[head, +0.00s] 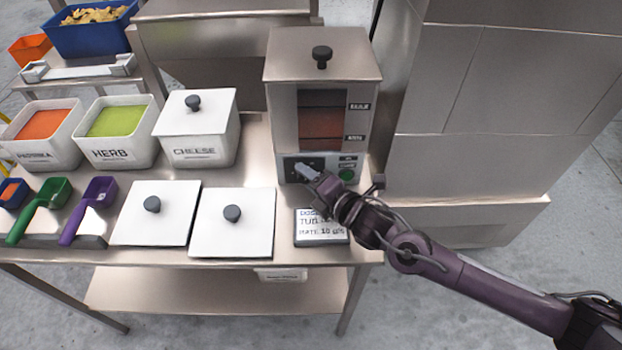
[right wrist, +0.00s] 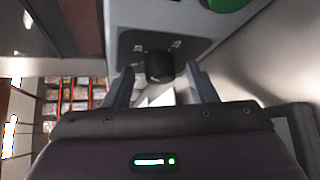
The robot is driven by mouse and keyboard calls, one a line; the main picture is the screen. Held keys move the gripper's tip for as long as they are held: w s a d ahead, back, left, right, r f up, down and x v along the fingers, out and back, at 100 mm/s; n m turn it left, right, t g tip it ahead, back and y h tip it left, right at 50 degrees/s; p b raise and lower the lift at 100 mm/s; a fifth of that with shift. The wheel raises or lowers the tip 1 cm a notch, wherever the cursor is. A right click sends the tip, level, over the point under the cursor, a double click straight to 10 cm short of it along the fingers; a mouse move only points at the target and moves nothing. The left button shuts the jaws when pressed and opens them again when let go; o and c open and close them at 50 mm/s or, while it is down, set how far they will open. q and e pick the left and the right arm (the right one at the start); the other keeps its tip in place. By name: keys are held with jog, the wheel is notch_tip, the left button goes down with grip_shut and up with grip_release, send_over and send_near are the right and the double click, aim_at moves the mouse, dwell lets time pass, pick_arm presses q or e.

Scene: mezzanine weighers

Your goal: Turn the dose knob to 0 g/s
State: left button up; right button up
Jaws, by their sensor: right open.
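The dosing machine (head: 278,105) is a steel box with a dark window and a control panel low on its front. My right gripper (head: 308,174) is at that panel and covers the knob in the head view. In the right wrist view the black dose knob (right wrist: 159,67) sits on the dark panel plate (right wrist: 128,45). The open fingers stand on either side of it, with a gap at each side. The knob's setting and the scale marks are too small to read. My left gripper is in neither view.
A green button (head: 347,175) is right of the knob. White lidded tubs (head: 232,222), open tubs (head: 125,150) and scoops (head: 95,200) fill the table's left. A steel cabinet (head: 470,120) stands at right.

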jog(key=c, duration=1)
jog(key=shift+r, duration=0.1)
